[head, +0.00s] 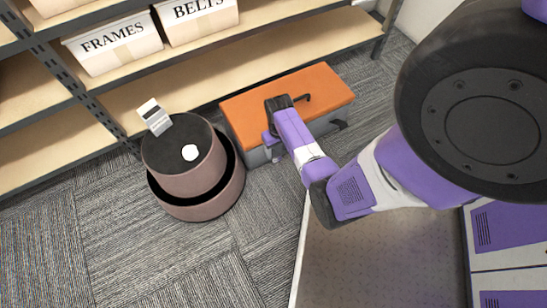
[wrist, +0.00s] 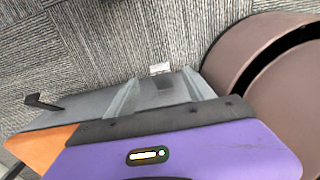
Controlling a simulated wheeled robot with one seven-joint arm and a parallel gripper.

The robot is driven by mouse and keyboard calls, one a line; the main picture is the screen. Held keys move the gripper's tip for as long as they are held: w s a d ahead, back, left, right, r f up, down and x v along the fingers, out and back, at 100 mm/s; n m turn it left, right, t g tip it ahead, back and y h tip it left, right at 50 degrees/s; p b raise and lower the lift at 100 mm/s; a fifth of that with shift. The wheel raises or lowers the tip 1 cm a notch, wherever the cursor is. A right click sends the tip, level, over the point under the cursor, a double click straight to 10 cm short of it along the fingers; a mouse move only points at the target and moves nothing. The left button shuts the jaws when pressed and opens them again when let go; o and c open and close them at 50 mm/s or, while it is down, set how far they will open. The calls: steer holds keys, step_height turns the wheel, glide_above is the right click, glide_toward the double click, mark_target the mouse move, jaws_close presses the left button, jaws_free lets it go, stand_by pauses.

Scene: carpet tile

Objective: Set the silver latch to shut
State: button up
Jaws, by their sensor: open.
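The toolbox has an orange lid (head: 260,106) and a grey body (wrist: 85,105), and stands on the carpet. The silver latch (wrist: 160,69) shows in the wrist view as a small pale plate sticking out from the box's front. In the head view my gripper hides it. My gripper (head: 270,142) is at the front of the box, with its fingers apart on either side of the latch in the wrist view (wrist: 162,92). I cannot tell whether a finger touches it. A black latch (head: 340,125) sticks out farther along the same front.
A round brown step stool (head: 180,178) stands close to the left of the box, with a small grey-and-white item (head: 155,117) on it. Shelving (head: 210,70) with labelled white bins (head: 112,43) runs behind. Purple-doored lockers (head: 508,235) stand at lower right. Carpet at lower left is clear.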

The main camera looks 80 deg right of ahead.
mark_target(278, 160)
step_height(278, 160, down, 7)
steer(key=b, duration=0.3)
steer(key=shift+f+b, duration=0.2)
steer(key=shift+b, duration=0.2)
jaws_close()
